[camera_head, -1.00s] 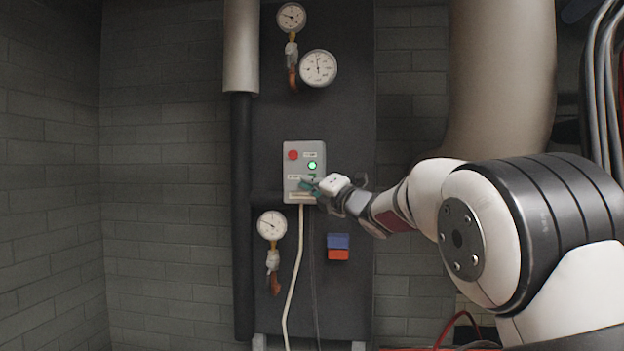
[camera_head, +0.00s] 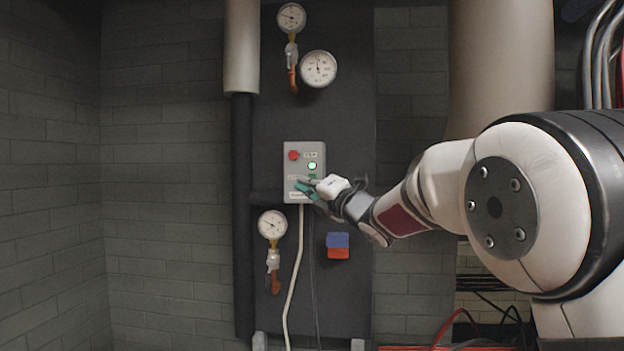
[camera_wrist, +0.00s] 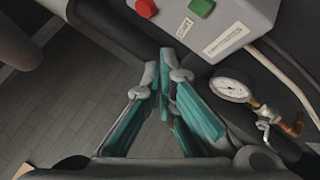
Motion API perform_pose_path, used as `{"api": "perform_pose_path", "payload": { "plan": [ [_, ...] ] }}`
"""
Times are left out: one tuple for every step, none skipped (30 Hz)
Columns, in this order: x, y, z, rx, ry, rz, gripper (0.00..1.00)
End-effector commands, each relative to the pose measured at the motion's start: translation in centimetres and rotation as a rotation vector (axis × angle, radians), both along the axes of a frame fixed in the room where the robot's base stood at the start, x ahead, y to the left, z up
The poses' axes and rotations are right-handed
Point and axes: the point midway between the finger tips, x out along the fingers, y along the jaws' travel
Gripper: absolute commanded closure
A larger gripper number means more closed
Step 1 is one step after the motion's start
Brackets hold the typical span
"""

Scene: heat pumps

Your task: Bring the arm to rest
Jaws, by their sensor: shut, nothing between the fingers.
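My gripper (camera_head: 304,187) is in front of the lower part of the grey control box (camera_head: 290,172) in the head view, coming in from the right. In the wrist view my gripper (camera_wrist: 163,62) is shut with its teal-padded fingertips together and nothing between them. The control box (camera_wrist: 228,12) is at the top there, beyond the fingertips and apart from them. It carries a red button (camera_head: 293,155), also in the wrist view (camera_wrist: 146,8), and a green button (camera_wrist: 202,8). A green lamp (camera_head: 312,166) glows on the box in the head view.
Round gauges (camera_head: 291,17) (camera_head: 318,68) (camera_head: 272,225) sit on the dark panel (camera_head: 350,120). A white cable (camera_head: 293,280) hangs below the box. A blue and red block (camera_head: 338,246) is at lower right of the box. A thick beige pipe (camera_head: 500,60) stands at right.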

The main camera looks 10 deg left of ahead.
Motion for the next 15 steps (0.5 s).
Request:
{"api": "perform_pose_path", "payload": {
  "plan": [
    [0.0, 0.0, 0.0, 0.0, 0.0, 0.0, 1.0],
    [0.0, 0.0, 0.0, 0.0, 0.0, 0.0, 1.0],
    [0.0, 0.0, 0.0, 0.0, 0.0, 0.0, 1.0],
    [0.0, 0.0, 0.0, 0.0, 0.0, 0.0, 1.0],
    [0.0, 0.0, 0.0, 0.0, 0.0, 0.0, 1.0],
    [0.0, 0.0, 0.0, 0.0, 0.0, 0.0, 1.0],
    [0.0, -0.1, 0.0, 0.001, 0.001, -0.001, 1.0],
    [0.0, -0.2, 0.1, 0.004, 0.006, -0.006, 1.0],
    [0.0, -0.7, 0.3, 0.012, 0.016, -0.015, 1.0],
    [-0.1, -1.2, 0.5, 0.024, 0.031, -0.026, 1.0],
    [-0.1, -1.9, 0.6, 0.039, 0.054, -0.043, 1.0],
    [-0.3, -3.1, 0.9, 0.069, 0.093, -0.071, 1.0],
    [-0.5, -4.3, 1.1, 0.096, 0.129, -0.098, 1.0],
    [-0.8, -5.6, 1.3, 0.13, 0.172, -0.128, 1.0],
    [-1.3, -7.6, 1.5, 0.182, 0.237, -0.174, 1.0]
  ]
}}
